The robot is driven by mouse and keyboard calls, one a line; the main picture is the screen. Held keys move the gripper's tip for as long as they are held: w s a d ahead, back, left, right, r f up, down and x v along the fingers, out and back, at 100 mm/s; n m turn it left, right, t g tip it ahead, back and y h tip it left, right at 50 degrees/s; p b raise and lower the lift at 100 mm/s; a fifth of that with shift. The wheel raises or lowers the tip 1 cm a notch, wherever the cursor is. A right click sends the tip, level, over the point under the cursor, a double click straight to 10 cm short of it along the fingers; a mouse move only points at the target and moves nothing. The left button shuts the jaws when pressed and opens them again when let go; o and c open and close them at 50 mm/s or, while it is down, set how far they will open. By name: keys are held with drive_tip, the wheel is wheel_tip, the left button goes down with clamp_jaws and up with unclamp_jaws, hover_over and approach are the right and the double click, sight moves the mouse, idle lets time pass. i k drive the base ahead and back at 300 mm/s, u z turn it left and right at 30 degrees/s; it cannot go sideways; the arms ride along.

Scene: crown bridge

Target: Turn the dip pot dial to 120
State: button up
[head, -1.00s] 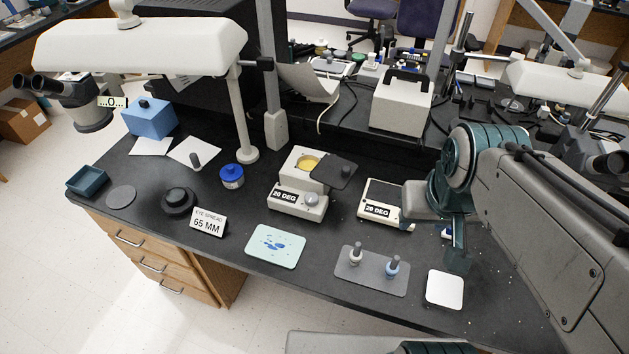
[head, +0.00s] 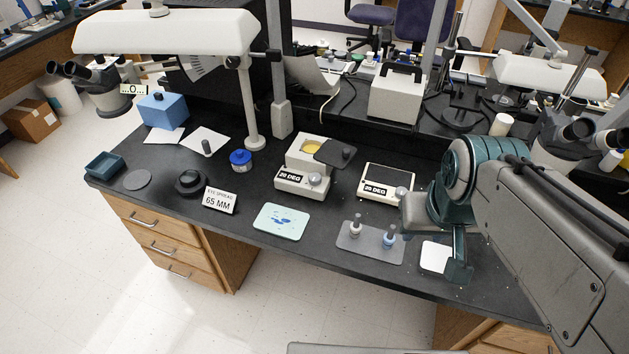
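The dip pot (head: 301,186) is a small cream box on the black bench with yellow wax (head: 311,147) in its top and a dark lid (head: 336,153) swung to the right side. Its front label (head: 290,177) reads 20 DEG. Its round grey dial (head: 315,179) sits to the right of the label. My gripper (head: 459,272) points down at the right, over the bench's front edge by the white pad, well away from the dial. Its fingers look narrow from here, and whether they are apart cannot be told. I see nothing held in it.
A second cream unit (head: 376,187), also labelled 20 DEG with a knob (head: 401,192), stands between the dip pot and my arm. A grey tray (head: 369,243) with two small pegs, a white pad (head: 434,257) and a mint mat (head: 281,222) lie along the front. A blue-lidded jar (head: 240,160) is left.

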sight(314, 178)
drive_tip(key=k, duration=0.9)
drive_tip(key=u, duration=0.8)
drive_tip(key=i, duration=0.6)
drive_tip(key=u, duration=0.75)
drive_tip(key=i, duration=0.7)
drive_tip(key=z, duration=0.7)
drive_tip(key=i, duration=0.75)
drive_tip(key=z, duration=0.8)
